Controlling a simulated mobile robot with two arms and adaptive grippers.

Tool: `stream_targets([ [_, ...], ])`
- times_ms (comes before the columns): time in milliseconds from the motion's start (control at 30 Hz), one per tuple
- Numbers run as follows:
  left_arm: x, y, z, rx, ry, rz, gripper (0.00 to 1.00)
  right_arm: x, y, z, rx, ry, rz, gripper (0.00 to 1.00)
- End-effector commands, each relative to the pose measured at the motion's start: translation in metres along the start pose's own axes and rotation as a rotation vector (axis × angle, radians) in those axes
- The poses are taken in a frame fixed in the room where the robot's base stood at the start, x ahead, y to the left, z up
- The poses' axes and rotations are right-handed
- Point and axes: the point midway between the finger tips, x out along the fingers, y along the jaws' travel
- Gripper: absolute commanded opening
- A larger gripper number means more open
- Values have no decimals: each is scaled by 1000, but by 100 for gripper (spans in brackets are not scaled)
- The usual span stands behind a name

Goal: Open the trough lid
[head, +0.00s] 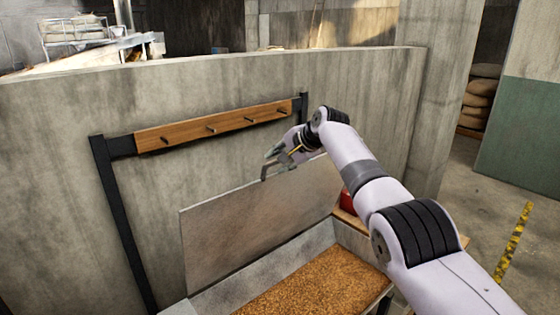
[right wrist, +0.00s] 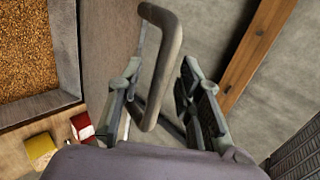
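The trough lid (head: 250,222) is a grey flat panel standing steeply raised at the back of the trough. The trough (head: 222,297) is open below it, with golden-brown grain (head: 318,278) inside; the grain also shows in the right wrist view (right wrist: 38,45). The lid's bent bar handle (head: 264,172) is at its top edge. My right gripper (head: 274,158) is at this handle. My left gripper is out of view.
A wooden peg rail (head: 215,126) on a dark metal frame (head: 122,225) stands behind the lid, before a concrete wall (head: 60,150). A red item (head: 347,201) sits beside the trough; a yellow item (right wrist: 40,148) shows near it. Open floor lies at right.

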Motion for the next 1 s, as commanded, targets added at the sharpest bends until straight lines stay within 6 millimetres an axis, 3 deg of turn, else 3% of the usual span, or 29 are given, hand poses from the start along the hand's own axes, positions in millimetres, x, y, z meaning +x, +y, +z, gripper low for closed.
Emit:
stream_targets([
  [267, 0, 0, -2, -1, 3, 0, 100, -3, -1, 0, 0, -1, -2, 33],
  [567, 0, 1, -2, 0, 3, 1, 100, -25, 0, 0, 0, -1, -3, 33],
  [1000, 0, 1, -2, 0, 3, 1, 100, -95, 0, 0, 0, 1, -3, 33],
])
